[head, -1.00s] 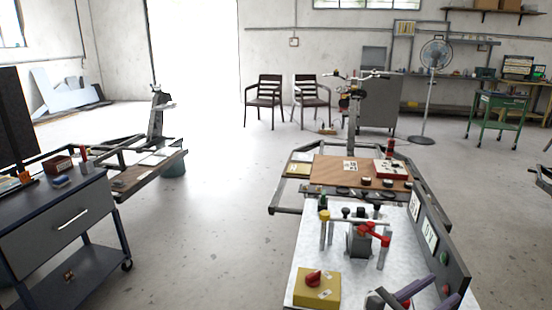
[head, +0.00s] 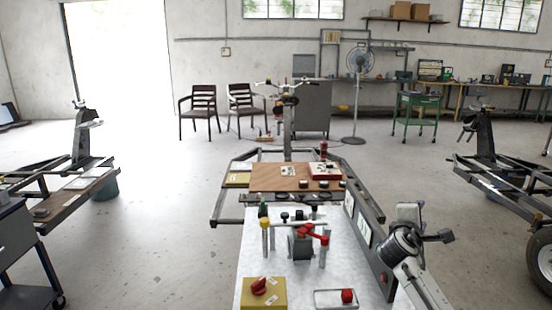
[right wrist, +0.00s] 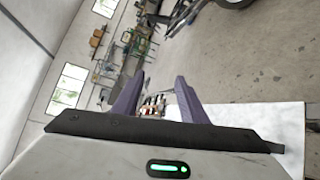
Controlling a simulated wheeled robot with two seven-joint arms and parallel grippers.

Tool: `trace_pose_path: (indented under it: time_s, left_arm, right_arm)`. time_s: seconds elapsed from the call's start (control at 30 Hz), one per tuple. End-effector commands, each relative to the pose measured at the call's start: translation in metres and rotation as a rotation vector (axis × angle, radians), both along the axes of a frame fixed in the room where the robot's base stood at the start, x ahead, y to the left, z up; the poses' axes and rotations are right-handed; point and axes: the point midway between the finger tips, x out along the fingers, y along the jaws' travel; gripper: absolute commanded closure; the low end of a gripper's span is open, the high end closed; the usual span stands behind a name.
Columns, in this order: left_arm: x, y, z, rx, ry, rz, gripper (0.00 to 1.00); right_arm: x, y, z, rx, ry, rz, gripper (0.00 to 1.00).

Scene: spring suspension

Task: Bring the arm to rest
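My right arm, white and grey, comes up from the bottom right of the head view, with the right gripper (head: 421,212) at its upper end beside the right edge of the white worktop (head: 275,245). A little purple shows there, and the fingertips are hard to make out. In the right wrist view the two purple fingers (right wrist: 155,98) stand well apart with nothing between them, so the gripper is open and empty. My left arm and left gripper are not in view.
On the worktop stand a red-handled clamp device (head: 302,245), a yellow box with a red knob (head: 265,293) and a small tray holding a red knob (head: 346,297). A dark upright panel (head: 368,240) runs along its right edge, close to my right arm. Open floor lies on both sides.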

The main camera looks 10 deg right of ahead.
Motion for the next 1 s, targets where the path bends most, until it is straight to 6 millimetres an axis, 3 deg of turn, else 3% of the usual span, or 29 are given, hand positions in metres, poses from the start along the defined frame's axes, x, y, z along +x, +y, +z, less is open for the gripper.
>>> trace_pose_path:
  time_s: [0.1,0.17,0.3,0.43,0.5,0.67,0.77,0.87,1.0]
  left_arm:
    - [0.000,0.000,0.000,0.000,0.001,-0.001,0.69]
    - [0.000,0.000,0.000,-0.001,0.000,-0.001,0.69]
    - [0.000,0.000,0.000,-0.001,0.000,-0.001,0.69]
    - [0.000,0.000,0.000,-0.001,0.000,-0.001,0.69]
    - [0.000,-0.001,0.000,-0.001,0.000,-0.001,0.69]
    - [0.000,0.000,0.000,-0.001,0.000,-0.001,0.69]
    - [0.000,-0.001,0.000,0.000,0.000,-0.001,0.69]
    - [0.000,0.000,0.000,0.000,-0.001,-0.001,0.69]
    - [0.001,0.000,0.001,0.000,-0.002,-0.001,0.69]
  right_arm:
    - [0.041,0.048,-0.018,0.383,-0.263,0.169,0.61]
    - [0.055,0.072,-0.020,0.575,-0.380,0.230,0.61]
    - [0.077,0.120,-0.010,0.991,-0.616,0.324,0.61]
    - [0.088,0.154,0.010,1.362,-0.804,0.371,0.61]
    - [0.072,0.169,-0.029,1.372,-0.747,0.351,0.61]
    - [0.033,0.201,-0.097,1.411,-0.648,0.320,0.61]
    - [-0.002,0.225,-0.144,1.444,-0.577,0.292,0.61]
    - [-0.049,0.252,-0.193,1.486,-0.498,0.255,0.61]
    - [-0.129,0.290,-0.253,1.554,-0.385,0.188,0.61]
